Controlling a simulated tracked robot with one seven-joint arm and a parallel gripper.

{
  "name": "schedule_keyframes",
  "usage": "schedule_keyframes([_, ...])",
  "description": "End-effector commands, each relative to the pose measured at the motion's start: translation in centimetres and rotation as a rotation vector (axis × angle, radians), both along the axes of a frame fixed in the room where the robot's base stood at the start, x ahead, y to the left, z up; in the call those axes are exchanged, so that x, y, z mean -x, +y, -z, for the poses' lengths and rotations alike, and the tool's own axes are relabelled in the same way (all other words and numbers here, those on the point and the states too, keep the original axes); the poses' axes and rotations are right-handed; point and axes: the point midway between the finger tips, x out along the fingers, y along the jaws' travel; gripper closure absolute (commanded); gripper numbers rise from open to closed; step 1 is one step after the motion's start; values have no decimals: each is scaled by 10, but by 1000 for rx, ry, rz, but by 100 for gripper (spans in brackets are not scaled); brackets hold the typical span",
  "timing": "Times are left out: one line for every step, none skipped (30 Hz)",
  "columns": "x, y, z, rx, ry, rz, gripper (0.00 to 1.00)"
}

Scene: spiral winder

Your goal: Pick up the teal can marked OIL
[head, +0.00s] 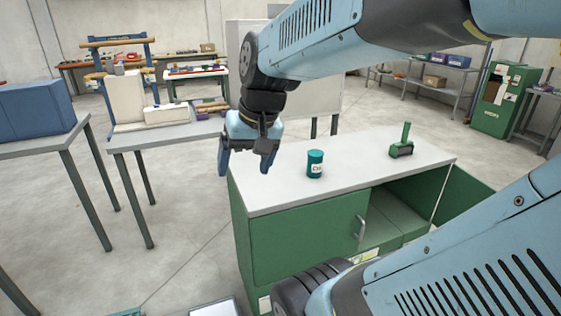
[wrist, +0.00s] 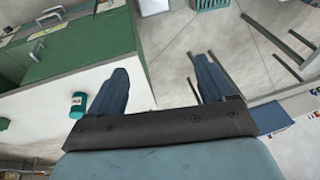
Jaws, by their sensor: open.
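The teal can (head: 315,164) with a white label stands upright on the white top of a green cabinet (head: 270,187) in the head view. Its label appears to read OIL. My gripper (head: 245,170) is open and empty, to the left of the can and above the cabinet's left end, pointing down. In the wrist view, the can (wrist: 78,105) is left of the left finger and apart from it. The fingers of my gripper (wrist: 165,78) are spread, with the cabinet edge and floor behind them.
A green-handled tool (head: 402,145) with a dark base stands on the cabinet top, right of the can. The cabinet's right door (head: 472,197) hangs open. A grey table (head: 130,143) with pale blocks stands to the left. The cabinet top around the can is clear.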

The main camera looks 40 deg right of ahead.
Motion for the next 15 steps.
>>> schedule_keyframes([-8,-3,9,-53,48,55,12])
schedule_keyframes([-12,-3,14,-86,73,86,10])
schedule_keyframes([-17,-4,19,-132,104,126,7])
schedule_keyframes([-21,-5,23,-166,125,158,7])
schedule_keyframes([-25,-6,26,-201,146,188,7])
schedule_keyframes([-31,-7,31,-248,173,229,7])
schedule_keyframes([-35,-9,35,-284,192,260,7])
schedule_keyframes([-40,-10,39,-321,210,291,7])
schedule_keyframes([-46,-13,43,-370,235,333,7])
schedule_keyframes([-50,-15,47,-408,252,366,7])
schedule_keyframes([-55,-18,50,-445,267,398,7])
schedule_keyframes([-61,-22,54,-496,287,440,7])
schedule_keyframes([-66,-25,57,-535,300,472,7])
schedule_keyframes([-71,-28,60,-575,313,505,7])
schedule_keyframes([-78,-33,64,-628,329,548,7])
